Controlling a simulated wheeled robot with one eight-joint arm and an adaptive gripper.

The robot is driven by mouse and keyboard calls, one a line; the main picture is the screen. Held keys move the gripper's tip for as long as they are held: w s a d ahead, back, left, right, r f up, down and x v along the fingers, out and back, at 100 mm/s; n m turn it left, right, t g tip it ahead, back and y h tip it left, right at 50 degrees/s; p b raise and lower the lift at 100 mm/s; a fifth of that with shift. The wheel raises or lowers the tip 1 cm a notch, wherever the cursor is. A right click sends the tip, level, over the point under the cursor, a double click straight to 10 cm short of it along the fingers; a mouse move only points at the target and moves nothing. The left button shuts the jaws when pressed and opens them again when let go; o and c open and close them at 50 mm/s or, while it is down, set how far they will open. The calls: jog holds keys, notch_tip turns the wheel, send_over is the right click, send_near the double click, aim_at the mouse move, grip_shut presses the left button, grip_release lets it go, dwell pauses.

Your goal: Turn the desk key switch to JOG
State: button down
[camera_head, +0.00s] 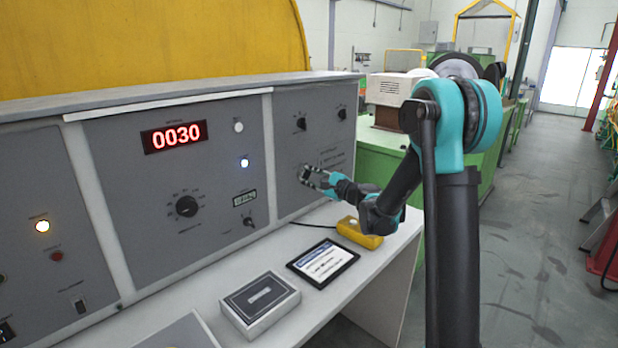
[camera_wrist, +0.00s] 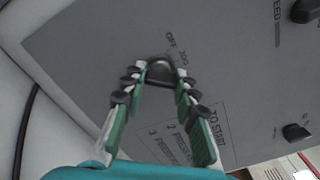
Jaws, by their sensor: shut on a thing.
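The desk key switch (camera_wrist: 160,72) is a dark knob-like piece on the grey right-hand panel (camera_head: 290,150) of the desk. The lettering OFF and JOG (camera_wrist: 177,48) stands just beyond it in the wrist view. My gripper (camera_wrist: 161,78) has its two green-and-white fingers on either side of the switch, closed on it at the tips. In the head view my gripper (camera_head: 314,178) reaches the lower part of this panel, and its fingers mostly hide the switch. I cannot tell which mark the key points to.
Two dark knobs (camera_head: 301,124) sit higher on the same panel. A tablet (camera_head: 323,263), a grey box (camera_head: 260,303) and a yellow pendant (camera_head: 358,234) lie on the desktop below my arm.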

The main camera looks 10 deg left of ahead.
jog(key=n, duration=0.4)
jog(key=shift+n, duration=1.5)
jog(key=c, duration=1.2)
grip_release()
jog(key=shift+o, duration=0.2)
jog(key=v, duration=1.2)
jog(key=shift+s, duration=0.1)
